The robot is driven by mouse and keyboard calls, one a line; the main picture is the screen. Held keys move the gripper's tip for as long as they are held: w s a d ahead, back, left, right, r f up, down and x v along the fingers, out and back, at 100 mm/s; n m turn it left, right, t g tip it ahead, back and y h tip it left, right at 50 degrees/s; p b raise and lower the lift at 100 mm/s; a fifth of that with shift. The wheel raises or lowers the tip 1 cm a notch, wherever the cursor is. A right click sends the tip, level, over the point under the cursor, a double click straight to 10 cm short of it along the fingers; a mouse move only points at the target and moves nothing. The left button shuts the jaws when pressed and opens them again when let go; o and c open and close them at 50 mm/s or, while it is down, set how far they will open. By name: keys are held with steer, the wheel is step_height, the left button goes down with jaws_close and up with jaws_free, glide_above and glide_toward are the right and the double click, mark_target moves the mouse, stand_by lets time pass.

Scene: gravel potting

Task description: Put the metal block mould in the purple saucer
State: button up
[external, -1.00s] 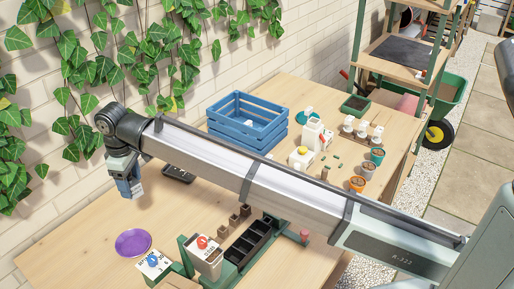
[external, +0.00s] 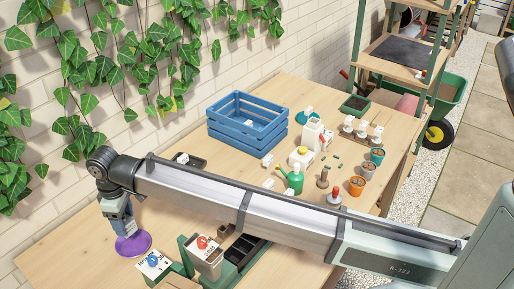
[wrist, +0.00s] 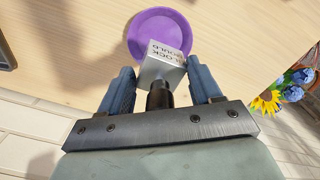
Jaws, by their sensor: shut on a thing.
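The metal block mould (wrist: 160,69) is a silvery block with dark lettering and a dark round stem, held between my fingers in the wrist view. My gripper (wrist: 160,82) is shut on it. The purple saucer (wrist: 158,28) lies on the wooden table just beyond the mould in the wrist view, and the mould overlaps its near edge there. In the external view my gripper (external: 124,231) hangs over the purple saucer (external: 143,245) and hides part of it. I cannot tell whether the mould touches the saucer.
A blue crate (external: 247,122) stands farther back. Yellow and blue flowers (wrist: 285,92) show at the right in the wrist view.

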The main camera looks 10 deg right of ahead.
steer(key=shift+f, duration=3.5)
steer(key=shift+f, duration=0.15)
steer(key=o, duration=1.2)
step_height(320, 180, up, 12)
steer(key=shift+r, duration=0.15)
steer(key=shift+w+d, duration=0.1)
